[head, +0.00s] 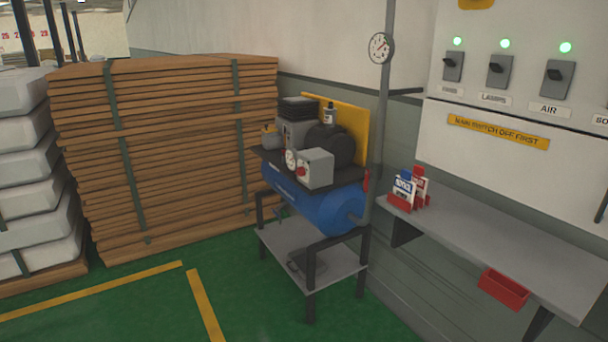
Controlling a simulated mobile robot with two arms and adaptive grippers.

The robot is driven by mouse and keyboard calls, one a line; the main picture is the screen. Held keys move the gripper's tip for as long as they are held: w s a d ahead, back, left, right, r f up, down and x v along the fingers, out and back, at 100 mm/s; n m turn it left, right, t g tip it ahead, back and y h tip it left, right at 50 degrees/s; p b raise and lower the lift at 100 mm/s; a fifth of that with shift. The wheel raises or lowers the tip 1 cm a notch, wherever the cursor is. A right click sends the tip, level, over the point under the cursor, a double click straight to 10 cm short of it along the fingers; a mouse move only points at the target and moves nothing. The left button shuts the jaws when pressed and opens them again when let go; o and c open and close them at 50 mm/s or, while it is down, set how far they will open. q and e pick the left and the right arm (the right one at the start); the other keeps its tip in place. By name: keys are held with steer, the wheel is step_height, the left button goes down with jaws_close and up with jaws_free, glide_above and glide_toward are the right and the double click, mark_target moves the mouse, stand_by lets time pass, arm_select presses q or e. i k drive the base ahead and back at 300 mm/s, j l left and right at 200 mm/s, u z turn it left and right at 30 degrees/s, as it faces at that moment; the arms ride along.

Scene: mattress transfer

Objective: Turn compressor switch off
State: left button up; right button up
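A compressor with a blue tank (318,201) stands on a dark metal stand in the middle of the head view. A grey switch box (315,168) with a red knob (302,171) sits on its front; the knob's position is too small to tell. A round gauge (290,158) is left of the box. On the wall panel (485,170) at the right are dark switches, including one labelled AIR (557,79), with lit green lamps above them. Neither of my grippers is in view.
A grey shelf (480,240) on the right wall holds small red and white items (410,188), with a red bin (503,288) below its front edge. Stacked boards (180,150) and white mattresses (35,170) stand at left. Green floor (150,315) with yellow lines is clear in front.

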mark_target(300, 170)
steer(key=i+j+z, duration=0.1)
steer(key=i+z, duration=0.15)
steer(key=z, duration=0.2)
steer(key=i+j+z, duration=0.2)
steer(key=z, duration=0.25)
steer(key=i, duration=0.05)
